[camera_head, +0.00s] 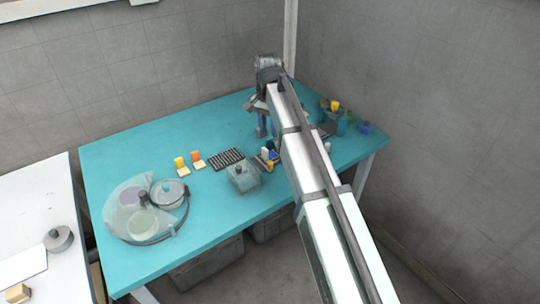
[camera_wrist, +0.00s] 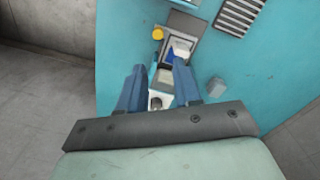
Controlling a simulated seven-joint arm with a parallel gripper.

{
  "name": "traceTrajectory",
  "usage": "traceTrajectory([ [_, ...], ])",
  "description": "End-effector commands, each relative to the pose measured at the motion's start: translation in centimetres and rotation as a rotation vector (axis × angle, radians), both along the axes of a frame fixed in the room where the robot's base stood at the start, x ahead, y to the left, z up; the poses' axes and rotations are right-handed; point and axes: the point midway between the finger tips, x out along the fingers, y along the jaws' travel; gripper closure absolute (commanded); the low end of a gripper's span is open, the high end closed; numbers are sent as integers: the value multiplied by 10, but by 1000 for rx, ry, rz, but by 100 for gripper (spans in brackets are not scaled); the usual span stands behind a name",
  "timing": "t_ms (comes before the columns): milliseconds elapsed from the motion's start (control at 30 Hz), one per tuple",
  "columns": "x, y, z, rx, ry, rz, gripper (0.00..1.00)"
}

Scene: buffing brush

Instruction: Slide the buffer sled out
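In the wrist view my gripper (camera_wrist: 159,68) has its two blue fingers spread wide, with a clear gap between the tips. A narrow assembly with a blue and white part (camera_wrist: 178,50) lies beyond and between the fingertips. A grey block and a round metal knob (camera_wrist: 155,103) show between the fingers, nearer the palm. I cannot tell which of these parts is the buffer sled, or whether a finger touches any of them. In the head view my gripper (camera_head: 262,126) points down over the back right of the teal table, and my arm hides much of what is there.
A yellow round piece (camera_wrist: 157,33) and a grey cube (camera_wrist: 216,87) sit near the fingers. On the teal table (camera_head: 120,170) are a dark ridged rack (camera_head: 226,158), a lidded clear box (camera_head: 243,177) and a round tray of dishes at left. Walls stand behind and at right.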

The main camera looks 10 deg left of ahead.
Motion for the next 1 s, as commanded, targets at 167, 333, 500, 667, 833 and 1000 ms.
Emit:
traceTrajectory([
  [167, -1, -1, 0, -9, 3, -216, 67],
  [333, -2, -2, -1, -12, 3, -320, 67],
  [500, -2, -2, -11, -12, 3, -335, 67],
  [667, -3, -3, -34, -13, 3, -333, 67],
  [833, -4, -3, -62, -13, 3, -332, 67],
  [1000, -4, -4, -90, -13, 4, -332, 67],
])
